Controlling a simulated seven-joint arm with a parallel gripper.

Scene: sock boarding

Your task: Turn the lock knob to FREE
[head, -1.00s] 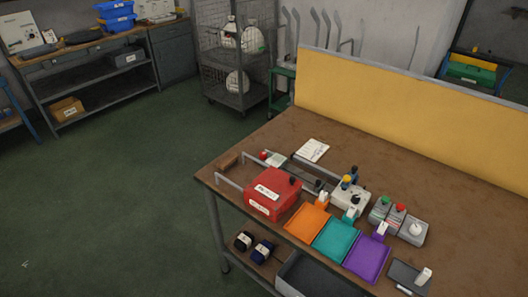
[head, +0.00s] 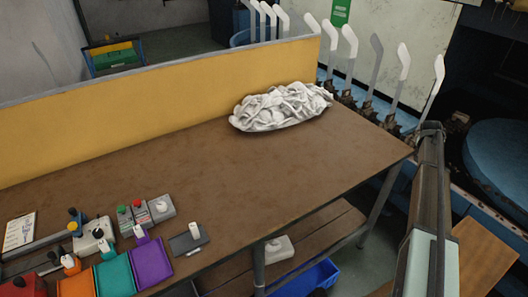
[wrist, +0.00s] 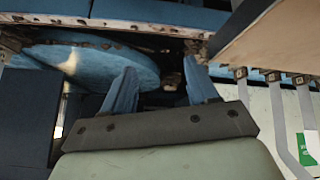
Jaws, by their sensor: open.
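Several knobs and switches stand at the left of the brown workbench (head: 250,190) in the head view. A white box (head: 92,237) carries a dark knob, with yellow and blue knobs beside it. A grey box (head: 160,208) has a pale round knob. A dark plate (head: 187,243) has a white upright tab. The labels are too small to read, so I cannot tell which knob is the lock or its setting. My gripper (wrist: 161,82) is open and empty in the wrist view, its two blue fingers apart and away from the knobs. The head view shows only part of my arm, at right.
Orange, teal (head: 114,274) and purple (head: 150,261) trays line the bench's front left. A pile of white cloth (head: 282,107) lies at the back by the yellow panel (head: 150,125). The bench middle is clear. Hockey-stick-like shapes (head: 376,58) stand behind the bench.

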